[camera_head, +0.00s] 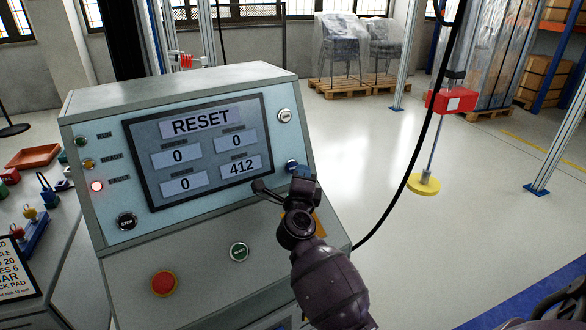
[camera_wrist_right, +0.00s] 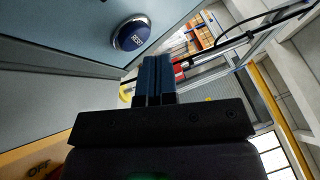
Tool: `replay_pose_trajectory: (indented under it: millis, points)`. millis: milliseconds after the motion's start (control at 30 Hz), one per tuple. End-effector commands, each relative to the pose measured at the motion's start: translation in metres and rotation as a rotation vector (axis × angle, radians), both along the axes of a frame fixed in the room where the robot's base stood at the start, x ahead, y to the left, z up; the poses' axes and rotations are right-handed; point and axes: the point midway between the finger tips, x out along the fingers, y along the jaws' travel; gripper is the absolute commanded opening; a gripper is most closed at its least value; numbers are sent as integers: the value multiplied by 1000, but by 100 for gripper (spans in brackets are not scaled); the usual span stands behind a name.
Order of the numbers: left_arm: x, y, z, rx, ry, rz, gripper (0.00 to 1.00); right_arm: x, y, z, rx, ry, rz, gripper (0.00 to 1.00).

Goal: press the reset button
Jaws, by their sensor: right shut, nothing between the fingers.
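The round blue reset button (camera_head: 291,165) sits on the right side of the control console's sloped face, partly hidden by my gripper in the head view. In the right wrist view the reset button (camera_wrist_right: 132,33) shows its label and lies up and left of the fingertips. My right gripper (camera_head: 302,171) is shut and empty, its blue fingertips close to the button. The closed fingers (camera_wrist_right: 155,68) appear apart from the button in the wrist view. The console screen (camera_head: 200,148) reads RESET, with several zeros and 412. My left gripper is not in view.
A black cable hangs right of the console.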

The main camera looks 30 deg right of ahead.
Motion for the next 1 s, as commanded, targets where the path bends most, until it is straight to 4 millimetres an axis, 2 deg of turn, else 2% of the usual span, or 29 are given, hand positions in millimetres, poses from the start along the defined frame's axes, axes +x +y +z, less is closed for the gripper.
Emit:
replay_pose_trajectory:
  millis: [400, 1000]
  points:
    - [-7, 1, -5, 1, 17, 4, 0, 0, 0, 0, 0, 0, 0, 0]
    - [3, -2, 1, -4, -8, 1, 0, 0, 0, 0, 0, 0, 0, 0]
